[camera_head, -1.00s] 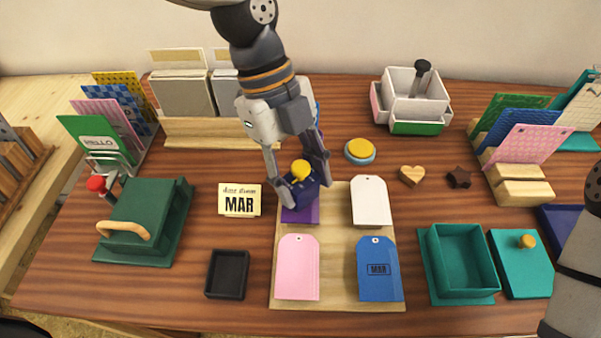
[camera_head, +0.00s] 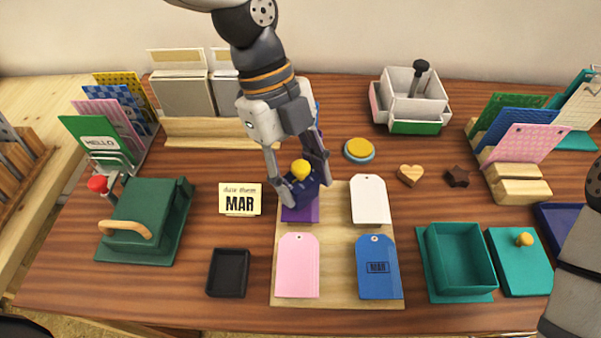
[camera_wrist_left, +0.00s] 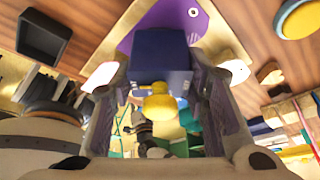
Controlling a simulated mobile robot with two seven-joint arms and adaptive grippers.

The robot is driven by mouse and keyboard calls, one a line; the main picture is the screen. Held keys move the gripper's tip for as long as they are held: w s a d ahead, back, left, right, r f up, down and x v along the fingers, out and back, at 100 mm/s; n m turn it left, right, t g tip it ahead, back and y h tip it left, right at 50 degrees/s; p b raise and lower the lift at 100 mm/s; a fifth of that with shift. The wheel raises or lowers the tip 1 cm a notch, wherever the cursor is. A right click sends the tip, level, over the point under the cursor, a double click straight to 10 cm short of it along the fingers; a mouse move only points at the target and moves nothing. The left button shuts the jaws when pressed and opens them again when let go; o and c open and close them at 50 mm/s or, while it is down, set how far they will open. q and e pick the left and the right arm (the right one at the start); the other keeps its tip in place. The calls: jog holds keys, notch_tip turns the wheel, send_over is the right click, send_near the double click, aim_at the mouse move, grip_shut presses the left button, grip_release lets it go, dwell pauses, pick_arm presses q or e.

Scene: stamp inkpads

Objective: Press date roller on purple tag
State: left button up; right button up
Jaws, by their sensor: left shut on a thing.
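The date roller, a dark blue block with a yellow knob (camera_head: 300,170), is held by my left gripper (camera_head: 302,188), which is shut on it. In the left wrist view the roller (camera_wrist_left: 160,58) sits between the two fingers, in front of the purple tag (camera_wrist_left: 165,25). In the head view the roller is over the purple tag (camera_head: 300,213), covering its upper part. I cannot tell whether it touches the tag. The tag lies on a pale wooden board (camera_head: 335,265). The blue tag (camera_head: 378,282) bears a MAR print. My right gripper is not in view.
A white tag (camera_head: 370,203) and a pink tag (camera_head: 298,280) share the board. A black tray (camera_head: 228,290), a MAR card (camera_head: 239,190) and a green press (camera_head: 145,225) are left. A teal box (camera_head: 462,275) stands right. A yellow-topped round pad (camera_head: 359,150) lies behind.

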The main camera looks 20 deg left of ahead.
aim_at(306, 169)
pick_arm(q)
notch_tip(306, 169, up, 5)
jog(key=shift+r+p, duration=0.1)
jog(key=shift+p, duration=0.9)
jog(key=shift+r, duration=0.95)
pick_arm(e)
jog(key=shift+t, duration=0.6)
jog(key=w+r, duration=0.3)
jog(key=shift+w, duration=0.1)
